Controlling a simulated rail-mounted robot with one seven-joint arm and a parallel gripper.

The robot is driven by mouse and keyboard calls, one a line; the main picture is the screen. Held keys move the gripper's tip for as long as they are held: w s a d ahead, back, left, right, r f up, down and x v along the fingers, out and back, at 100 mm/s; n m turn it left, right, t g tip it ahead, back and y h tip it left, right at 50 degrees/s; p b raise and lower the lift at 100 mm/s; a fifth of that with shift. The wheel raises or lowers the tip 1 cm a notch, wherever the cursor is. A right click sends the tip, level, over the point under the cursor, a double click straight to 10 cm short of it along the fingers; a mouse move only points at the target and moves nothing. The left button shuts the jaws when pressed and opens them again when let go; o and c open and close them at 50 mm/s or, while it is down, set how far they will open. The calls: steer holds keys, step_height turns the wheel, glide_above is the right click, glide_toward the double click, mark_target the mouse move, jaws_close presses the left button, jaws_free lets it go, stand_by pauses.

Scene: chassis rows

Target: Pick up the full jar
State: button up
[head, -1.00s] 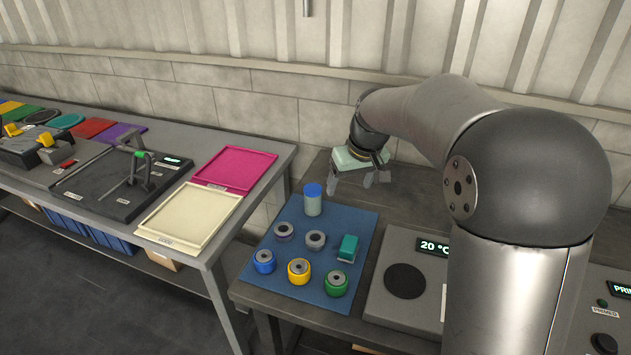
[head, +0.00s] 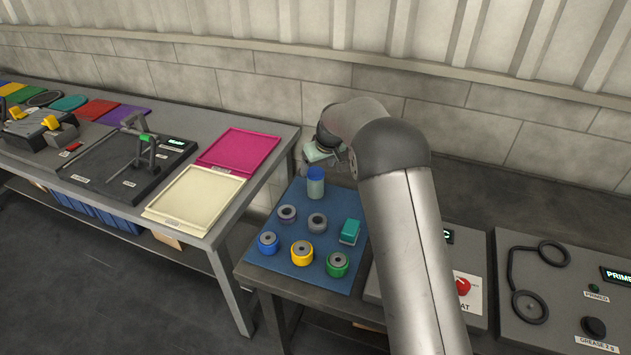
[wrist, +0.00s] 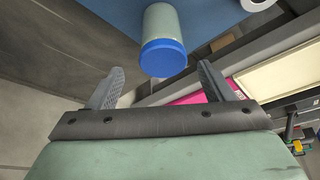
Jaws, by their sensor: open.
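The jar (head: 316,184) is a pale grey-green cylinder with a blue lid. It stands upright at the back of the blue mat (head: 268,276) on the right-hand bench. In the wrist view the jar (wrist: 162,28) shows beyond the fingertips, its blue lid toward my gripper. My gripper (wrist: 162,82) is open and empty, its two fingers apart and the jar not between them. In the head view my gripper is just behind and above the jar, partly hidden by it and by my arm.
Left is another bench with cream (head: 194,201) and magenta (head: 239,152) trays. Panels with controls stand right.

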mark_target(316, 172)
steer(key=shift+s+p+x, duration=0.15)
steer(key=shift+p+x, duration=0.35)
steer(key=shift+x, duration=0.95)
steer(key=shift+s+p+x, duration=0.1)
steer(key=shift+p+x, duration=0.35)
steer(key=shift+x, duration=1.05)
steer(key=c, duration=1.2)
